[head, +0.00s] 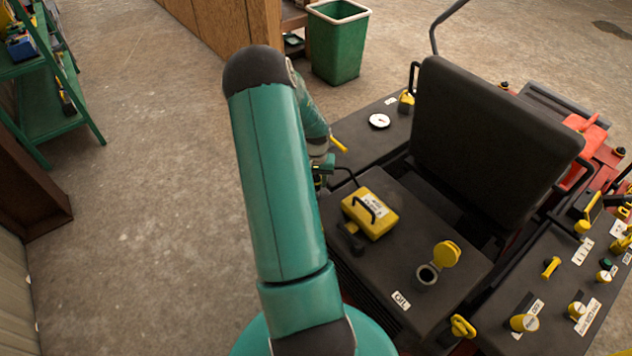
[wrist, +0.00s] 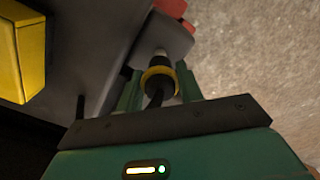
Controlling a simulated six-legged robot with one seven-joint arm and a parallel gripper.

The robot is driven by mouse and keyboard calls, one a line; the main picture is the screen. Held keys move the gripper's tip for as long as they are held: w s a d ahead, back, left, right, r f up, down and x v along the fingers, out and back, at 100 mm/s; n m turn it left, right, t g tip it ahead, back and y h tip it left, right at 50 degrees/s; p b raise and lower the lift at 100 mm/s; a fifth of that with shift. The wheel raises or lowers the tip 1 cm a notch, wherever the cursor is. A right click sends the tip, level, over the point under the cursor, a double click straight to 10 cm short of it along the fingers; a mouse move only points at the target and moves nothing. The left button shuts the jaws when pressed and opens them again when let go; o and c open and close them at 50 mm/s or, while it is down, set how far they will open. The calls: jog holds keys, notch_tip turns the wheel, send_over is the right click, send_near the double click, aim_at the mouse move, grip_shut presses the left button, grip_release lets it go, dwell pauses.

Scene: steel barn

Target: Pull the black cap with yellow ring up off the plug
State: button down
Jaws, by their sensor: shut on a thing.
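The black cap with a yellow ring (wrist: 158,76) is between the two green fingers of my gripper (wrist: 159,86) in the wrist view. The gripper is shut on it. Beyond the cap is a grey bracket (wrist: 164,37); the plug itself is hidden, and I cannot tell whether the cap still touches it. In the head view, my gripper (head: 322,172) is at the left edge of the black machine, partly hidden by my arm. The cap cannot be made out clearly there.
A yellow box (head: 370,212) with a black handle sits on the machine deck (head: 370,275), near an open yellow oil cap (head: 446,254). A black seat (head: 490,140) rises to the right. A green bin (head: 337,45) stands behind.

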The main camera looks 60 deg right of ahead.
aim_at(316, 176)
jog(key=c, duration=1.1)
grip_release()
jog(key=shift+r, duration=0.25)
jog(key=shift+f, duration=0.15)
notch_tip(316, 176, up, 14)
jog(key=shift+f, duration=0.1)
